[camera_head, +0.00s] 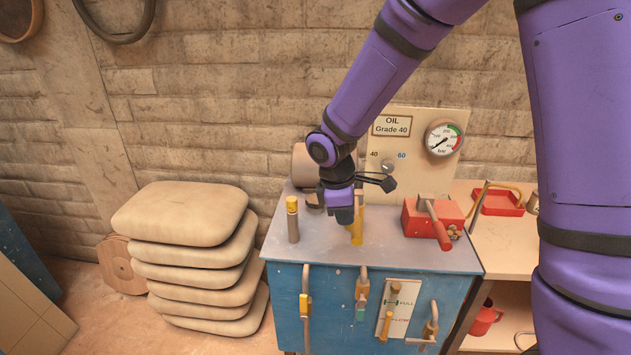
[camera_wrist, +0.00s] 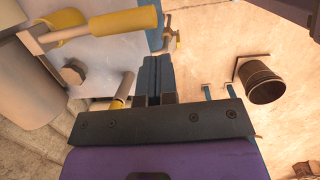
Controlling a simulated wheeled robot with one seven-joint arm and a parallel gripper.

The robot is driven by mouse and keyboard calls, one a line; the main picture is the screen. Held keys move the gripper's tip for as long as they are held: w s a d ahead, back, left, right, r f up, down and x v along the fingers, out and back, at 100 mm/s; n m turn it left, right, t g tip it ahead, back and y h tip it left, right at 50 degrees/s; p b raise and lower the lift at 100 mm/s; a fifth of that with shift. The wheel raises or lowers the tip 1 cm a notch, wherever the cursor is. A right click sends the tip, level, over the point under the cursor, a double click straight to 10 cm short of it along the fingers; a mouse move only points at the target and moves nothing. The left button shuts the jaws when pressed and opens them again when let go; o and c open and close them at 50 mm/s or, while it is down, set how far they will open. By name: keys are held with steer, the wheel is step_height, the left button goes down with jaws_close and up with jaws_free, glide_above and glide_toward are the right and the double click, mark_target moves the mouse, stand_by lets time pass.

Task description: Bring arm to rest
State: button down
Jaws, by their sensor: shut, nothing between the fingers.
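My purple arm reaches in from the upper right of the head view and bends down over the blue machine (camera_head: 326,297). My gripper (camera_head: 344,216) points down over the machine's grey top, in front of the beige panel. In the wrist view my gripper (camera_wrist: 157,75) has its two dark fingers together with nothing between them. A yellow-sleeved handle (camera_head: 357,226) stands right beside the gripper in the head view. I cannot tell whether they touch.
A yellow-topped post (camera_head: 292,218) stands left of my gripper. A red box with a lever (camera_head: 432,217) sits to the right. The beige panel carries a pressure gauge (camera_head: 443,139). Stacked sacks (camera_head: 185,213) stand left of the machine. A shelf with a red tray (camera_head: 500,203) is at right.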

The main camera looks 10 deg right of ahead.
steer(key=s+d+r+m+t+y, duration=0.1)
steer(key=s+d+r+m, duration=0.35)
steer(key=r, duration=0.35)
steer(key=s+d+r+m+t, duration=0.1)
steer(key=s+d+r+m, duration=0.3)
steer(key=r, duration=0.4)
steer(key=s+d+r+m+t, duration=0.1)
steer(key=s+r+m, duration=0.2)
steer(key=s, duration=0.4)
steer(key=s+d+r+m+t+y, duration=0.1)
steer(key=s+d+r+m+t, duration=0.1)
steer(key=s, duration=0.6)
step_height(320, 180, up, 2)
steer(key=shift+d+r+m, duration=0.1)
steer(key=shift+d+m, duration=0.15)
steer(key=shift+m, duration=0.2)
